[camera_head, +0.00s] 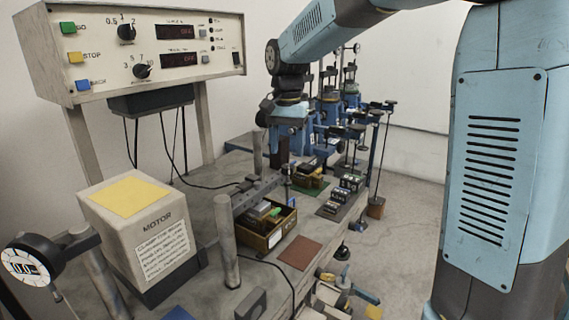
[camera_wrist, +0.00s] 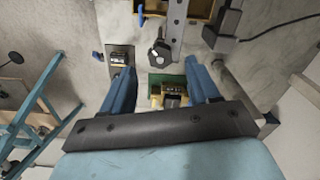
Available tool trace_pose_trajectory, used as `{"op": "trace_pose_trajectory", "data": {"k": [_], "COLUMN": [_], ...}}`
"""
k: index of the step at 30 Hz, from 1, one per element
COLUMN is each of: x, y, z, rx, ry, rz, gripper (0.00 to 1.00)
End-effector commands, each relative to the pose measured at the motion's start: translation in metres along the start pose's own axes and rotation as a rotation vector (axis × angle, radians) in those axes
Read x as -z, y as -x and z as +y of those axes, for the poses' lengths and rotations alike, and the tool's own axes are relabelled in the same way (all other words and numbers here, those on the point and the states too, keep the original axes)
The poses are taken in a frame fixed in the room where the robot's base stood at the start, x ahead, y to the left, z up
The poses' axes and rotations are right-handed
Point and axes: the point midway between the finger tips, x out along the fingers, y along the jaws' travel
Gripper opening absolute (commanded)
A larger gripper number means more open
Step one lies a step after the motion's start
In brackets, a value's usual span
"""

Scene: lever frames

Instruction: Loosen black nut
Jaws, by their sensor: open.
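A dark, roughly six-sided piece that looks like the black nut (camera_wrist: 160,52) shows in the wrist view, by the end of a grey drilled bar (camera_wrist: 176,25). My gripper (camera_wrist: 160,66) is open, with its two blue fingers apart and nothing held between them. The nut lies between and just beyond the fingertips in the picture; I cannot tell the height gap. In the head view my gripper (camera_head: 280,152) hangs pointing down over the bench, close to the end of the drilled bar (camera_head: 258,191). The nut is too small to make out surely there.
A wooden tray (camera_head: 278,238) of parts stands in front of the bar. A motor box (camera_head: 140,225) and a grey post (camera_head: 226,240) stand left. A green mat (camera_wrist: 160,79) with small parts lies below the fingers. A brown mat (camera_head: 299,253) is bare.

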Motion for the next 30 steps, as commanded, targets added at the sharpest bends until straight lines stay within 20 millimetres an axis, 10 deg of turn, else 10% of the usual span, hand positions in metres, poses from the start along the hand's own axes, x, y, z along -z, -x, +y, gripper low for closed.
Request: {"op": "trace_pose_trajectory", "data": {"k": [9,22,30], "x": [0.000,0.000,0.001], "y": [-0.043,-0.052,-0.052], "z": [0.000,0.000,0.001], "rx": [-0.001,0.000,0.000], "ry": [0.001,0.000,-0.001], "rz": [-0.001,0.000,0.000], "gripper": [0.61,0.61,0.37]}}
